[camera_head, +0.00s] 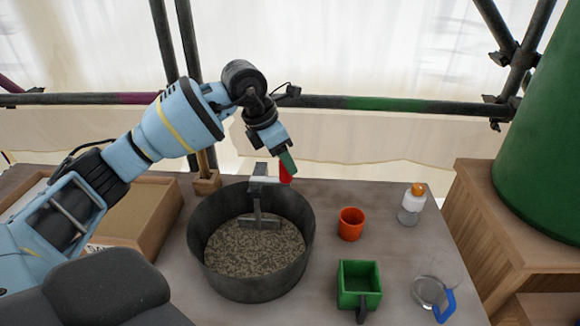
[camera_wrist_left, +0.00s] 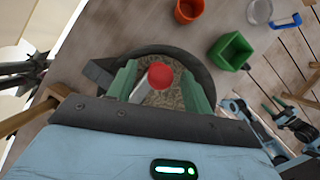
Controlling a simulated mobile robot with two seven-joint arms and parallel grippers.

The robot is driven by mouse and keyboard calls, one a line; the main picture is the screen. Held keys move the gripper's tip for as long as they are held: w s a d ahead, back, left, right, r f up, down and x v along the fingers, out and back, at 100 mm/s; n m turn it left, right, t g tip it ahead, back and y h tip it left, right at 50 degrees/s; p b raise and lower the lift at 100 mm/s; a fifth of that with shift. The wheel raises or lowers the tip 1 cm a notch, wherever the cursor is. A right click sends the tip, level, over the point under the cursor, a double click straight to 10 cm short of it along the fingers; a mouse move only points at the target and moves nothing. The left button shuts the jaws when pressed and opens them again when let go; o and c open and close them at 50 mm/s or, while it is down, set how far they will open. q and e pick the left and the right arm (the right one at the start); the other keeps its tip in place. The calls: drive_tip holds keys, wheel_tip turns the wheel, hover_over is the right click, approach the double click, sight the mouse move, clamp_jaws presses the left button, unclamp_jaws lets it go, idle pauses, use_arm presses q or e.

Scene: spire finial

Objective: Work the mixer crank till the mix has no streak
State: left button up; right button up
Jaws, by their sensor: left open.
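The mixer is a dark round tub (camera_head: 196,240) holding a speckled grey-brown mix (camera_head: 250,258). I make out no distinct streak in the part that shows. A grey crank (camera_head: 258,200) with a paddle stands in the tub, and its red knob (camera_head: 286,173) is at the far rim side. My left gripper (camera_head: 287,160) reaches down over the knob from above. In the left wrist view the red knob (camera_wrist_left: 160,75) shows between the two open green fingers, with no clear contact.
Right of the tub are an orange cup (camera_head: 351,224), a green box-shaped scoop (camera_head: 359,286), an orange-capped bottle (camera_head: 412,204) and a clear jug with a blue handle (camera_head: 444,306). A wooden tray (camera_head: 140,212) lies left. Scaffold pipes (camera_head: 400,105) run behind the table.

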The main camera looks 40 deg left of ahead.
use_arm(q)
drive_tip(key=shift+x, duration=1.75)
drive_tip(key=shift+c, duration=0.3)
clamp_jaws()
